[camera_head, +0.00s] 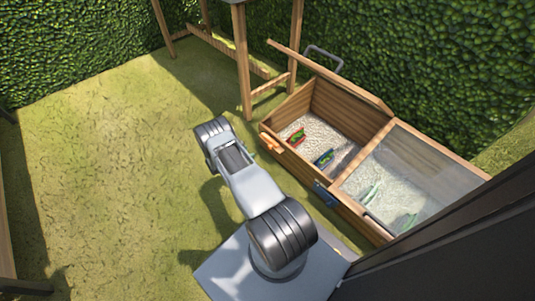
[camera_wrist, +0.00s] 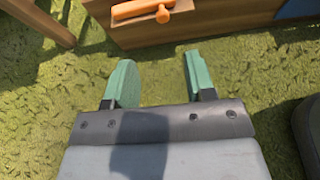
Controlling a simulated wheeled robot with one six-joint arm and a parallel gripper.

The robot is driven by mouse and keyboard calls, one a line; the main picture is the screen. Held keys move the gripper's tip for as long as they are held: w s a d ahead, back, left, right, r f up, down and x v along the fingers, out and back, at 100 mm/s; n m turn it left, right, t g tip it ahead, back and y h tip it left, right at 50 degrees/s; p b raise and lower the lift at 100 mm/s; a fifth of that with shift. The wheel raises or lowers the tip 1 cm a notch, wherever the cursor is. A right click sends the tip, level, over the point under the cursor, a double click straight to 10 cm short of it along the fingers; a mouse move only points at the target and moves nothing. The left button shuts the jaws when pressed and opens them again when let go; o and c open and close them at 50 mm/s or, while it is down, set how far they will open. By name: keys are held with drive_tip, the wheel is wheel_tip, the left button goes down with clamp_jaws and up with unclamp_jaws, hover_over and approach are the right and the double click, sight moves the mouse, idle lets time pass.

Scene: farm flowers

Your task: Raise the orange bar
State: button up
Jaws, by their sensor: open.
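The orange bar (camera_wrist: 140,9) is fixed to the front of a wooden planter box (camera_wrist: 200,20), near the top of the wrist view. It looks like a short handle with a round knob at its right end. In the head view the orange bar (camera_head: 271,143) sits at the front left corner of the box (camera_head: 353,206). My gripper (camera_wrist: 158,78) has two green fingers spread apart with only grass between them. The fingertips point toward the box, short of the bar and not touching it. In the head view my arm mostly hides the gripper.
The box's left compartment is open, its lid (camera_head: 330,76) raised; red (camera_head: 297,137) and blue (camera_head: 324,158) items lie inside. A glass lid (camera_head: 415,165) covers the right compartment. A blue part (camera_head: 325,194) is on the front. A wooden post (camera_head: 243,65) stands behind.

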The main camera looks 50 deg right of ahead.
sight(269, 147)
drive_tip(key=b+x, duration=0.1)
drive_tip(key=x, duration=0.3)
drive_tip(key=f+b+x, duration=0.1)
drive_tip(key=b+x, duration=0.1)
drive_tip(key=x, duration=0.2)
drive_tip(key=b+x, duration=0.2)
drive_tip(key=x, duration=0.3)
drive_tip(key=shift+a+f, duration=0.2)
drive_tip(key=shift+f, duration=0.1)
drive_tip(key=shift+s+d+f, duration=0.1)
drive_tip(key=shift+d+f, duration=0.05)
drive_tip(key=shift+d, duration=0.5)
drive_tip(key=shift+c, duration=0.3)
clamp_jaws()
